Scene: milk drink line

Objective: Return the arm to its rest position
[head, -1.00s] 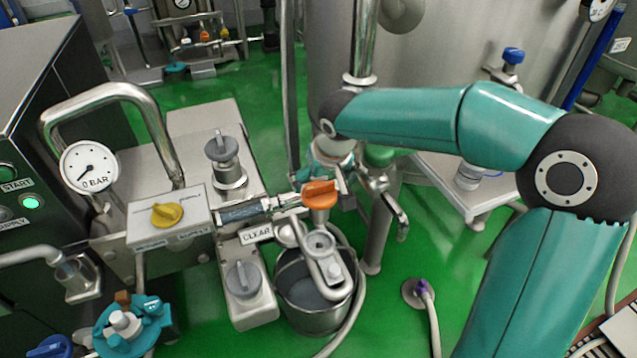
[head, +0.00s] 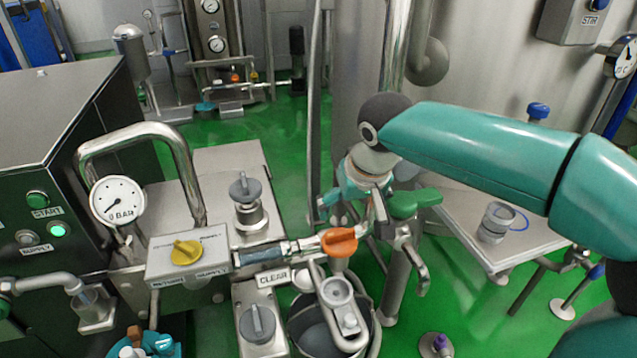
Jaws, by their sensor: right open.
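My right arm (head: 480,155) comes in from the right, teal with dark joints. Its gripper (head: 352,207) is open and points down, just above and behind the orange valve handle (head: 340,241). I see nothing held between its fingers. A green handle (head: 412,203) is close to its right side, and I cannot tell whether they touch.
A steel bucket (head: 372,338) stands below the orange handle. A pressure gauge (head: 118,200) and a yellow knob (head: 186,252) are at the left. A steel stand (head: 515,252) holding a small metal fitting (head: 496,222) is at the right. Green floor lies between.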

